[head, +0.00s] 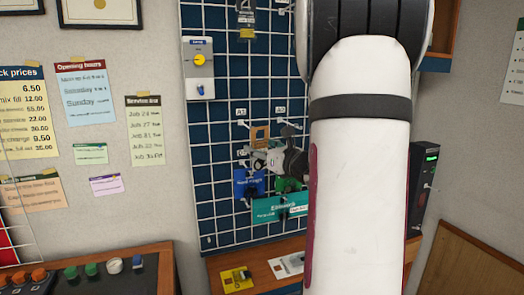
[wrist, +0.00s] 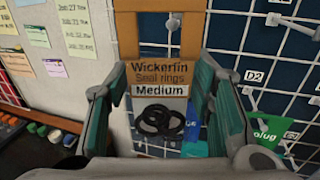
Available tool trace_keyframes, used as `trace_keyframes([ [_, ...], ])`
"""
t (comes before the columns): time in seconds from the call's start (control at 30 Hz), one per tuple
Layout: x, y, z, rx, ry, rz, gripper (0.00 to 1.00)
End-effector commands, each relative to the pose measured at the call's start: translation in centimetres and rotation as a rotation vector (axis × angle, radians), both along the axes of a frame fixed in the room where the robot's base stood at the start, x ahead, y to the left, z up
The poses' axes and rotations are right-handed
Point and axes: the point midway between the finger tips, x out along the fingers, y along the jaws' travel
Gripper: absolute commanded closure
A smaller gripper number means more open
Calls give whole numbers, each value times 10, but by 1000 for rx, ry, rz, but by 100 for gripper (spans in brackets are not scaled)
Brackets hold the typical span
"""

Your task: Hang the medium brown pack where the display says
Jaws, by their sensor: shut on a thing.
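The medium brown pack (wrist: 160,52) is upright between my gripper's fingers (wrist: 158,110) in the wrist view. Its brown header reads "Wickerfin Seal rings" with a white "Medium" band, and black rings show below. In the head view the brown header (head: 260,136) shows in front of the blue grid board (head: 225,130), above my gripper (head: 268,162). My gripper is shut on the pack. Labels A1 (head: 241,111) and A2 (head: 280,109) show on the board, and D2 (wrist: 254,77) in the wrist view. A dark device with a small green-lit display (head: 432,158) stands at right; its text is unreadable.
A blue pack (head: 248,184) and a teal pack (head: 280,208) show low on the board; a green pack (wrist: 268,130) is near the right finger. A yellow card (head: 236,278) lies on the wooden shelf.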

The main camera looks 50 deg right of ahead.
Motion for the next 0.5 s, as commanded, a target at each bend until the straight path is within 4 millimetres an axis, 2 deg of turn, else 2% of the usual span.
trace_keyframes([
  [0.5, 24, -15, -3, 1, 0, 0, 74],
])
